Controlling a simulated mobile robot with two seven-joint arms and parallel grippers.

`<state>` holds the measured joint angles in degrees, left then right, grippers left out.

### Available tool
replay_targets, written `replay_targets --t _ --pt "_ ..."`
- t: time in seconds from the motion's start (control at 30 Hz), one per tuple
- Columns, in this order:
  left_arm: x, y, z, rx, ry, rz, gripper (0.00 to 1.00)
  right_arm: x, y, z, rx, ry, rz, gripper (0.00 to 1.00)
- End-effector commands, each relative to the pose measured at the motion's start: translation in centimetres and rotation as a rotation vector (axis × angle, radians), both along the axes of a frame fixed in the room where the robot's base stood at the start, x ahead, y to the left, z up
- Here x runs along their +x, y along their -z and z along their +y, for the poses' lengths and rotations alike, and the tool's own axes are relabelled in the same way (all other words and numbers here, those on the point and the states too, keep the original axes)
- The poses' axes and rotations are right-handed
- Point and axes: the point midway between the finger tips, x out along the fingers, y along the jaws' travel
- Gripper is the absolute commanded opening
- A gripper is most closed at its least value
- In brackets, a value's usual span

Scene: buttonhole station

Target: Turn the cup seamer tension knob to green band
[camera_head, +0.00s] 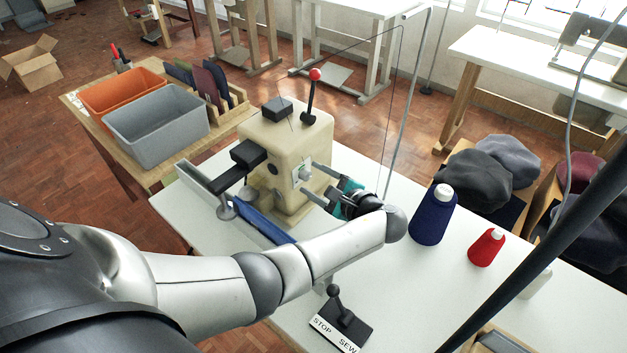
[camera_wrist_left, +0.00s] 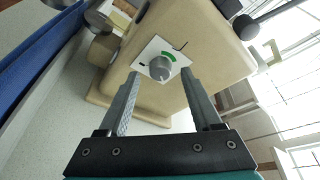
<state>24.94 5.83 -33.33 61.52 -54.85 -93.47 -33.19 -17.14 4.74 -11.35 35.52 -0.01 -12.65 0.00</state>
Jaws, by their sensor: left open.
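The cream cup seamer (camera_head: 287,150) stands on the white table. Its tension knob (camera_wrist_left: 161,68) is a grey round dial on a white plate (camera_wrist_left: 150,54) with a green band (camera_wrist_left: 168,55) arcing along its upper right side and a small black mark at its lower left. The knob also shows in the head view (camera_head: 305,174). My left gripper (camera_wrist_left: 160,84) is open, its two fingers pointing at the seamer's face on either side of the knob. I cannot tell whether they touch it. My right gripper is not in view.
A blue thread cone (camera_head: 431,220) and a red one (camera_head: 486,247) stand right of my left arm. A STOP/SEW lever (camera_head: 342,318) sits near the front. A grey bin (camera_head: 156,133) and an orange bin (camera_head: 120,92) stand on a side table. A thin thread stand rises behind my gripper.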

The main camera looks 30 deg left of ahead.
Motion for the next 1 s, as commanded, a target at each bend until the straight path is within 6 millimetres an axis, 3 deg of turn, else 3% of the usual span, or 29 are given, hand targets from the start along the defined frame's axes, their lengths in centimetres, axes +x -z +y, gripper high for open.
replay_targets --t 0.37,0.9,1.0 --pt "0.29 0.16 0.7 -0.001 0.0 -0.002 0.66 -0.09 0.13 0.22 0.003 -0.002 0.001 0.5" --pt "0.25 0.19 0.66 -0.001 0.0 -0.001 0.07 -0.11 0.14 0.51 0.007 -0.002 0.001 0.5" --pt "0.25 0.2 0.66 -0.001 0.0 -0.001 0.0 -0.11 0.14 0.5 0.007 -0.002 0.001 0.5"
